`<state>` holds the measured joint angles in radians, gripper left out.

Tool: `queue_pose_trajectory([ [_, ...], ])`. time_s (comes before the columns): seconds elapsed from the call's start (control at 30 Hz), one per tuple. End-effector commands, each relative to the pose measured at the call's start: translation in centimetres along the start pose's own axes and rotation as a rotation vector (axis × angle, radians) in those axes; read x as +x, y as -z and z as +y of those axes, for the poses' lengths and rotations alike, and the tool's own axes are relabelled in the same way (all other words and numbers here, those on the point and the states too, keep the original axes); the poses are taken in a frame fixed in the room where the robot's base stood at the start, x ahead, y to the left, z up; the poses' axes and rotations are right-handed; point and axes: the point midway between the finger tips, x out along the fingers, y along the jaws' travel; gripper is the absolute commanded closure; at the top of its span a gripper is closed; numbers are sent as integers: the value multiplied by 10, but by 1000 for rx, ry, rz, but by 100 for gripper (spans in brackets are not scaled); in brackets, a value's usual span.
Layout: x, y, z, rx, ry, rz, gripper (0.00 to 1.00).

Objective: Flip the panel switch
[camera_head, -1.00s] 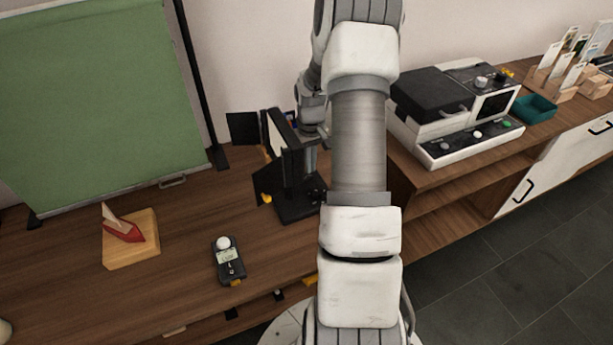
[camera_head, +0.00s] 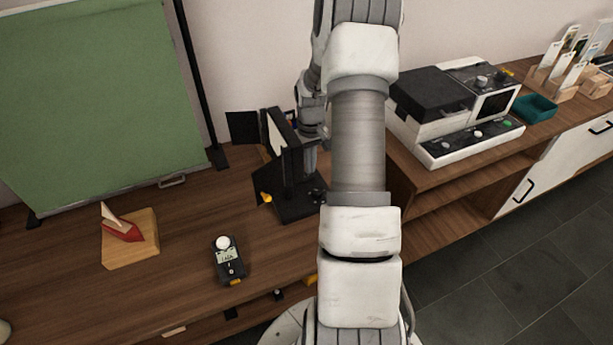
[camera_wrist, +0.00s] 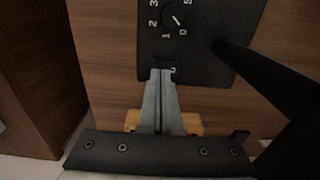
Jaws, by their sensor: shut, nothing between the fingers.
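The light panel (camera_head: 276,137) stands on the table with black flaps around its pale face, on a black base (camera_head: 296,208). In the wrist view the base's black control plate (camera_wrist: 205,52) carries a numbered dial (camera_wrist: 174,22) and a small "0" mark close to my fingertips. My gripper (camera_wrist: 162,73) is shut, with its fingertips at the lower edge of this plate, over or touching it. The switch itself is mostly hidden by the fingertips, and I cannot tell its position. In the head view my arm and the panel hide the fingertips.
A dark handheld meter (camera_head: 228,260) with a white dome lies in front of the panel. A wooden block with a red piece (camera_head: 130,242) is at left, before a green screen (camera_head: 95,100). A black-and-white machine (camera_head: 452,108) stands at right. A dark post crosses the wrist view's right side.

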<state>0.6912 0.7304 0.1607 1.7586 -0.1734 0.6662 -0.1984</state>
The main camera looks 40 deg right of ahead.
Motion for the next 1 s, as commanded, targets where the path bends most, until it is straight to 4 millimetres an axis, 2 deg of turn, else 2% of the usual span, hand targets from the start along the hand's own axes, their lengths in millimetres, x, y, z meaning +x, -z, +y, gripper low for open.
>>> queue_pose_trajectory([
  [1.0, 16, 0, 0, 0, 0, 0, 100],
])
